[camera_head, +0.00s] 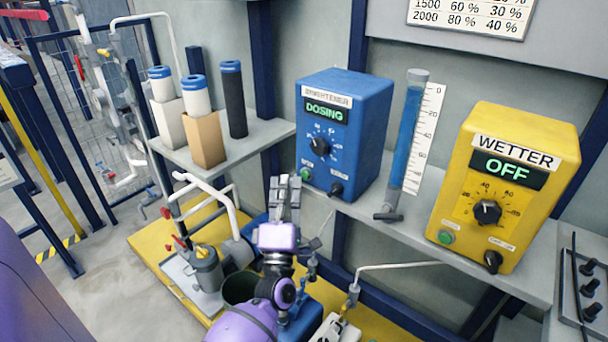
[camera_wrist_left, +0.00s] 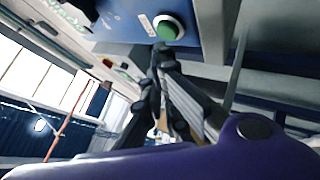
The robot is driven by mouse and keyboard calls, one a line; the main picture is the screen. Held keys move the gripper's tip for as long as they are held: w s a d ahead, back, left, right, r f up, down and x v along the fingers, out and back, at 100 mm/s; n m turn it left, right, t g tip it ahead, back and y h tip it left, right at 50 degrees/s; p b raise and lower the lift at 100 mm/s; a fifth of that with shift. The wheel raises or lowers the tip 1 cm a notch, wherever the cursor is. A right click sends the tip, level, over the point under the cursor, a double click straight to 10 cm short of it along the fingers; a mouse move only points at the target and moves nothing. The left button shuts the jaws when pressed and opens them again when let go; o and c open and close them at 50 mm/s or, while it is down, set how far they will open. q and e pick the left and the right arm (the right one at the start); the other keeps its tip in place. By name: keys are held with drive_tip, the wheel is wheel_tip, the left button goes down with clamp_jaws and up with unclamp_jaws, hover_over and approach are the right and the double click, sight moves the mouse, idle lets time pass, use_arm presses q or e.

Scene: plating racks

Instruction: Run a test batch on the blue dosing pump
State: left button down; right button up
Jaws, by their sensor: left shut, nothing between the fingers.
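The blue dosing pump (camera_head: 344,120) stands on a grey shelf, labelled BRIGHTENER, with a green display (camera_head: 326,112) reading DOSING. Its front has a black dial (camera_head: 320,146), a green button (camera_head: 306,174) and a black knob (camera_head: 336,189). The button is large in the left wrist view (camera_wrist_left: 167,27). My left gripper (camera_head: 284,180) is shut and empty, its fingertips just left of and close to the button. In the left wrist view its tips (camera_wrist_left: 160,48) sit at the button's lower edge; I cannot tell if they touch. My right gripper is out of view.
A clear measuring column (camera_head: 405,135) with blue liquid near its top stands right of the pump. A yellow pump (camera_head: 512,180), labelled WETTER, reads OFF. Blue-topped cartridges (camera_head: 232,100) stand on a shelf at left. A percentage chart (camera_head: 470,14) hangs above. Pipework lies below.

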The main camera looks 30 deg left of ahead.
use_arm(q)
drive_tip(key=shift+s, duration=0.1)
drive_tip(key=s, duration=0.2)
drive_tip(key=s+p, duration=0.1)
drive_tip(key=s, duration=0.2)
drive_tip(key=shift+a, duration=0.2)
idle(0.8)
drive_tip(key=shift+w, duration=0.1)
